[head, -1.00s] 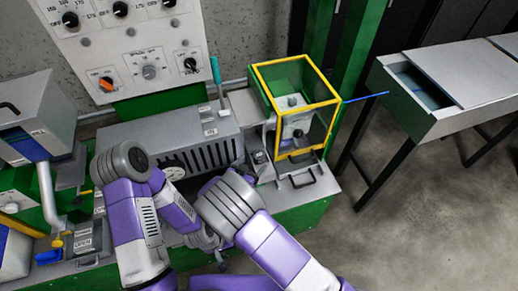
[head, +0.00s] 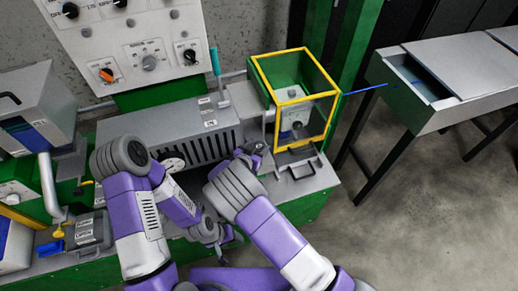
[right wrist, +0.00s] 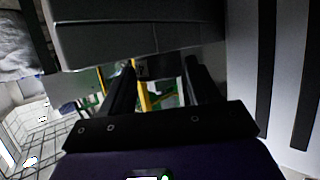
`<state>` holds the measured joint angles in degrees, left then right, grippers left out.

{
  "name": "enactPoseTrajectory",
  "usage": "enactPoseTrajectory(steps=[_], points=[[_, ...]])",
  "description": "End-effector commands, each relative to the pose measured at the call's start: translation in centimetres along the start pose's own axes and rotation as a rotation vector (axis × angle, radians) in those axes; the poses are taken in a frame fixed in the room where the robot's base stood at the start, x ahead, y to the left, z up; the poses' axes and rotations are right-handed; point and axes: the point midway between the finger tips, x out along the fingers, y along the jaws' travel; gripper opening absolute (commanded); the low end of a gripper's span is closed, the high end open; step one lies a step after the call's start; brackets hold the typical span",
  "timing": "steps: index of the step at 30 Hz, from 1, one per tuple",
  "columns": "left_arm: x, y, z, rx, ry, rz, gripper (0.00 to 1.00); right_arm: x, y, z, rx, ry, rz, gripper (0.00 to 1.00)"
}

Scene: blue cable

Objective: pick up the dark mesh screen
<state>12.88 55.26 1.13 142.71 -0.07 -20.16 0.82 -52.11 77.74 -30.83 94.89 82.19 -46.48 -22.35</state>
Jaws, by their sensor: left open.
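I cannot make out the dark mesh screen for certain in either view. My right gripper (head: 254,150) is at the front of the grey machine, just left of the yellow-framed box. In the right wrist view my right gripper (right wrist: 158,75) has its two dark fingers apart, with nothing visible held between them. Yellow and green parts show beyond the fingers. My left gripper (head: 218,240) is low in front of the bench, partly hidden by my arms, open.
The yellow-framed box (head: 292,97) stands on the bench's right end. A blue cable (head: 364,89) runs right from it towards a grey table (head: 450,85) with an open slot. The grey vented machine (head: 180,130) is behind my arms. The floor at right is clear.

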Motion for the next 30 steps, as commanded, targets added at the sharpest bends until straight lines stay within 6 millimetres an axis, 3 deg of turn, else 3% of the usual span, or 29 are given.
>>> enactPoseTrajectory(steps=[1, 8, 9, 17, 30], points=[[0.0, 0.0, 0.0, 0.0, 0.0, 0.0, 0.59, 0.0, 0.0, 0.0, 0.0, 0.0, 0.0, 0.52], [0.0, 0.0, 0.0, 0.0, 0.0, 0.0, 0.59, 0.0, 0.0, 0.0, 0.0, 0.0, 0.0, 0.17], [0.0, 0.0, 0.0, 0.0, 0.0, 0.0, 0.59, 0.0, 0.0, -0.1, 0.001, 0.001, 0.0, 0.16], [-0.1, 0.0, 0.0, 0.0, 0.0, 0.0, 0.59, -0.2, 0.0, -0.6, 0.003, 0.002, -0.001, 0.16], [-1.5, 0.6, 0.1, 0.0, 0.0, 0.0, 0.59, -3.3, -0.1, -8.0, 0.005, 0.001, -0.001, 0.16]])
